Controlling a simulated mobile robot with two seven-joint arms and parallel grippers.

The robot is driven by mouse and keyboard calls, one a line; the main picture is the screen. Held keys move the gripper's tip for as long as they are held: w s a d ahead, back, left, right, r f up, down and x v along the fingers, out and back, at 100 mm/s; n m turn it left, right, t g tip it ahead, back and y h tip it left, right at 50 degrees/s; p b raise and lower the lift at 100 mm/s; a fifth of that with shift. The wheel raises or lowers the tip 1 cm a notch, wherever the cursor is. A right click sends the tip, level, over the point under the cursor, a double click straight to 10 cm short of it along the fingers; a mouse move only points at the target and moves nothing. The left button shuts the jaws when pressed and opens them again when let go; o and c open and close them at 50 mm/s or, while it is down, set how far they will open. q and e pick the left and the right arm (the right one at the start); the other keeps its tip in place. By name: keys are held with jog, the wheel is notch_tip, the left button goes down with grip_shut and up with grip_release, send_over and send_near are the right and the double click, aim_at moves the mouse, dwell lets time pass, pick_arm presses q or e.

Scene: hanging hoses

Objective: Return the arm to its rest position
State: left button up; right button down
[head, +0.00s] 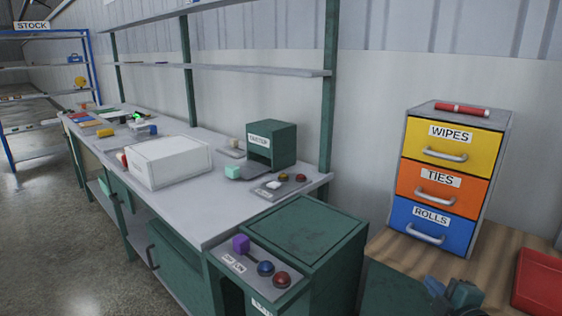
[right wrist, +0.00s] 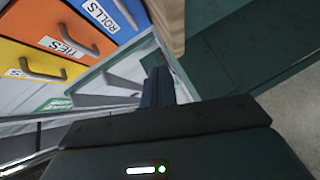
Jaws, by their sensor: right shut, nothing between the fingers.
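My right gripper (head: 436,288) is at the lower right of the head view, low in front of the drawer unit and near the left edge of the wooden tabletop. Its fingers also show in the right wrist view (right wrist: 158,86), dark blue, together and with nothing between them. It is apart from the drawers. My left gripper is not in view.
A drawer unit (head: 455,180) with yellow, orange and blue drawers stands on the wooden tabletop (head: 390,244), a red cylinder (head: 462,109) on top. A red tray (head: 540,283) is at right. A green cabinet (head: 305,232) and a cluttered grey bench (head: 225,205) are left.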

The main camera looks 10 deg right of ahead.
pick_arm(q)
jog(key=p, duration=0.2)
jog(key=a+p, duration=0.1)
jog(key=p, duration=0.1)
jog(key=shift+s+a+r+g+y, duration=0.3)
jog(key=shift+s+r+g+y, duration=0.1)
pick_arm(e)
jog(key=s+a+f+m+g+y, duration=0.2)
jog(key=s+a+f+m, duration=0.3)
jog(key=s+a, duration=0.5)
jog(key=s+a+f+m+g+y, duration=0.2)
jog(key=s+a+f+m, duration=0.4)
jog(key=s+a, duration=0.4)
jog(key=a+g, duration=0.1)
jog(key=a, duration=0.3)
jog(key=shift+f, duration=0.4)
